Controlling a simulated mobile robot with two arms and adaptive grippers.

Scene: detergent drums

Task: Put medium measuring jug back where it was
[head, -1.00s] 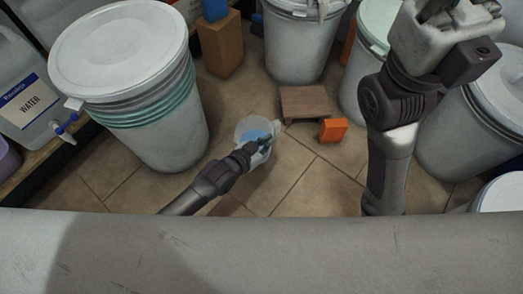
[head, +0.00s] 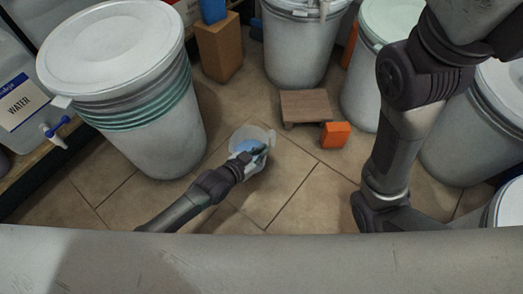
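The measuring jug (head: 249,137) is a translucent whitish vessel with blue showing inside it, in the middle of the head view above the tiled floor. My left gripper (head: 258,150) is at the near right side of the jug, overlapping its wall. The fingers are small and dark here, and I cannot tell whether they are closed on the jug. My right arm rises on the right side of the view, and its gripper is out of the picture.
A large lidded white drum (head: 140,100) stands at left, beside a water container (head: 22,103) with a tap. A low brown stool (head: 306,106) and an orange box (head: 335,134) sit right of the jug. More drums (head: 300,45) stand behind.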

